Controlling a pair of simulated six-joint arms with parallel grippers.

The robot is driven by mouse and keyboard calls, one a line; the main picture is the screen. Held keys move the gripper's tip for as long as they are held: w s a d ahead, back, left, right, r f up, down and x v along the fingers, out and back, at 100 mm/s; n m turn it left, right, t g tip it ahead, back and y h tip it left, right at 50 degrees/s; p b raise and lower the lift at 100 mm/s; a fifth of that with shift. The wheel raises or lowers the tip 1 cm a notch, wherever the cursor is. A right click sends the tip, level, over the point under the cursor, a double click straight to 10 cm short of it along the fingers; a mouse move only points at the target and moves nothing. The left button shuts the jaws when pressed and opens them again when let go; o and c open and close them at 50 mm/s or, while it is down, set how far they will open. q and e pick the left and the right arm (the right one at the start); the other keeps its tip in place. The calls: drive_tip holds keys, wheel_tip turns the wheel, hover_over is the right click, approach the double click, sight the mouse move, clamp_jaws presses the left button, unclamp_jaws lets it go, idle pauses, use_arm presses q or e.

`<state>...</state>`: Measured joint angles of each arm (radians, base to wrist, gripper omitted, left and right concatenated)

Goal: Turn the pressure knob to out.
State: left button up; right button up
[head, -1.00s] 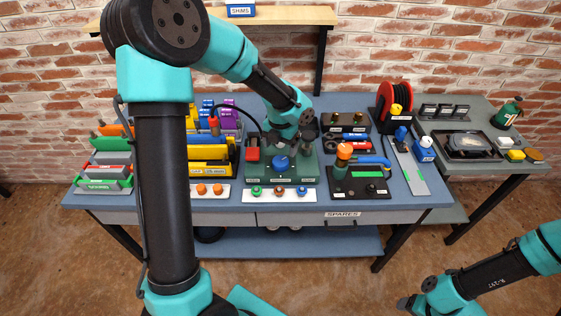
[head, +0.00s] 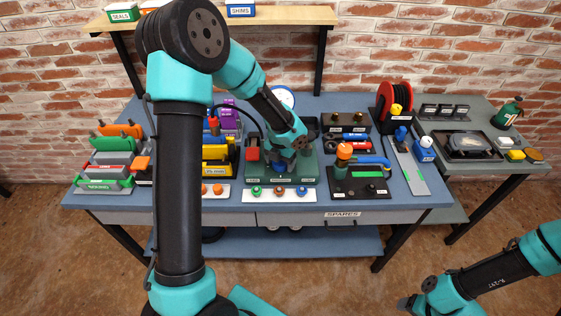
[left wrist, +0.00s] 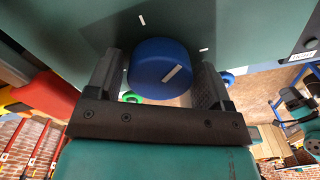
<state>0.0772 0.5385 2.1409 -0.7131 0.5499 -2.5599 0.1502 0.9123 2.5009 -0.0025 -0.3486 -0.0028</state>
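The blue pressure knob (left wrist: 158,66) sits on the dark green panel (left wrist: 75,22) in the left wrist view. It has a slanted white pointer line, and short white marks lie on the panel around it. My left gripper (left wrist: 160,82) has one finger on each side of the knob, with narrow gaps that make it look open. In the head view my left gripper (head: 287,150) is over the knob on the green test unit (head: 310,172) and mostly hides it.
A red block (head: 252,153) stands left of the knob, and a white-faced gauge (head: 282,97) behind it. A strip with coloured buttons (head: 279,194) lies in front. A black base with an orange-topped fitting (head: 344,152) stands to the right. Yellow bins (head: 216,153) are at the left.

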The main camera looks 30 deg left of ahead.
use_arm(q)
drive_tip(key=c, duration=0.6)
drive_tip(key=shift+c, duration=0.2)
